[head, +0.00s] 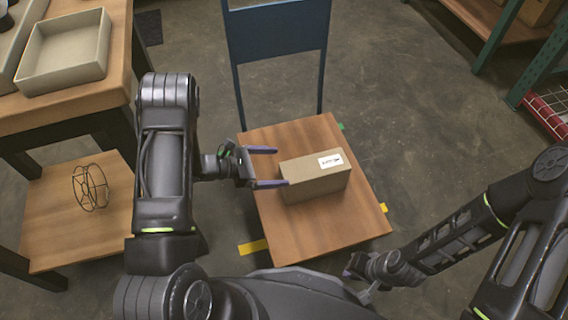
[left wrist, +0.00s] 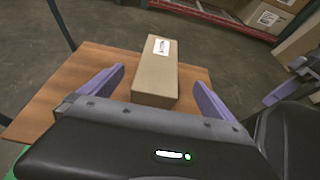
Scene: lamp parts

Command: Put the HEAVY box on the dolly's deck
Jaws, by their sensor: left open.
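A brown cardboard box (head: 315,180) with a white label rests on the wooden deck (head: 335,226) of the dolly. The label's words are too small to read. The box also shows in the left wrist view (left wrist: 155,79), between and beyond the fingers. My left gripper (head: 277,167) is open and empty, with its purple fingers pointing at the box's left end. In the left wrist view the left gripper (left wrist: 160,88) has a finger on each side of the box, with gaps. My right gripper (head: 360,282) is low at the deck's front right; its fingers are not clear.
The dolly's blue upright handle (head: 278,47) rises at the deck's far edge. A wooden workbench (head: 60,108) with a beige tray (head: 64,76) stands at left, with a wire frame (head: 90,187) on its lower shelf. Green shelving (head: 498,38) is at the far right. Floor between is clear.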

